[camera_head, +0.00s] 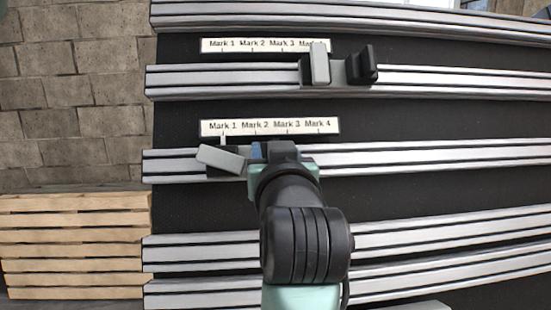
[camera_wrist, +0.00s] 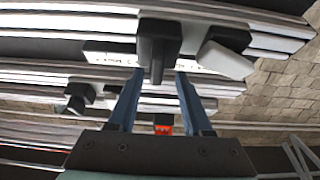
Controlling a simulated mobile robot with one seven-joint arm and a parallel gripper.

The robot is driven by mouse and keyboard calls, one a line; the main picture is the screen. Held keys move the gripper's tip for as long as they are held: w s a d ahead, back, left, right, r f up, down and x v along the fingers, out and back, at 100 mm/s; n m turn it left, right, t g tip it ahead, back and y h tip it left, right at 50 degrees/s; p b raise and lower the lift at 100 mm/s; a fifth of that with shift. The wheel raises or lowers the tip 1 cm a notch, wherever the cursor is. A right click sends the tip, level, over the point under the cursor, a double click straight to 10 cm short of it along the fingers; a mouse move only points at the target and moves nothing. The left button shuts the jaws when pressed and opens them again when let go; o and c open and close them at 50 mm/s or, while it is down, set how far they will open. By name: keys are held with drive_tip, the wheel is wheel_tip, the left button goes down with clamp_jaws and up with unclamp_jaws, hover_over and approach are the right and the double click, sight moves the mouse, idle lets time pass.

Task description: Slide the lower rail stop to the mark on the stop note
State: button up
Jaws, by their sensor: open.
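The lower rail stop shows its pale grey lever (camera_head: 222,158), tilted, at the left of the lower rail (camera_head: 400,158); my arm hides part of it. A thin pale pointer stands under Mark 1 on the lower mark strip (camera_head: 270,127). In the wrist view the stop's black upright block (camera_wrist: 158,40) and grey lever (camera_wrist: 226,60) are close ahead. My gripper (camera_wrist: 159,73) is open, with blue fingers either side of the block's lower end; contact is unclear. In the head view my gripper (camera_head: 270,150) is beside the lever. I see no stop note.
The upper rail stop (camera_head: 320,64), with a grey lever and black block (camera_head: 361,66), sits near Mark 4 of the upper mark strip (camera_head: 230,46). More rails run below. A wooden pallet (camera_head: 75,245) lies at the left. The lower rail is clear to the right.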

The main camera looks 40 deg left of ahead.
drive_tip(key=b+v, duration=0.4)
drive_tip(key=v, duration=0.8)
drive_tip(key=shift+s+d+b, duration=0.25)
drive_tip(key=shift+s+b, duration=0.05)
drive_tip(key=shift+b, duration=0.05)
drive_tip(key=d+r+m+t+h, duration=0.3)
drive_tip(key=d+t+h, duration=0.1)
drive_tip(key=d, duration=0.4)
drive_tip(key=d+r+m+t+h+b, duration=0.1)
drive_tip(key=d+r+m+t+h, duration=0.2)
drive_tip(key=d+t+h, duration=0.2)
drive_tip(key=d+r+m+t+h+b, duration=0.1)
drive_tip(key=d+r+m+t+h, duration=0.2)
drive_tip(key=d+t, duration=0.3)
drive_tip(key=d+h, duration=0.1)
drive_tip(key=d, duration=0.3)
drive_tip(key=shift+s+d+m, duration=0.2)
drive_tip(key=shift+d+m, duration=0.1)
drive_tip(key=shift+d, duration=0.1)
drive_tip(key=shift+r, duration=0.15)
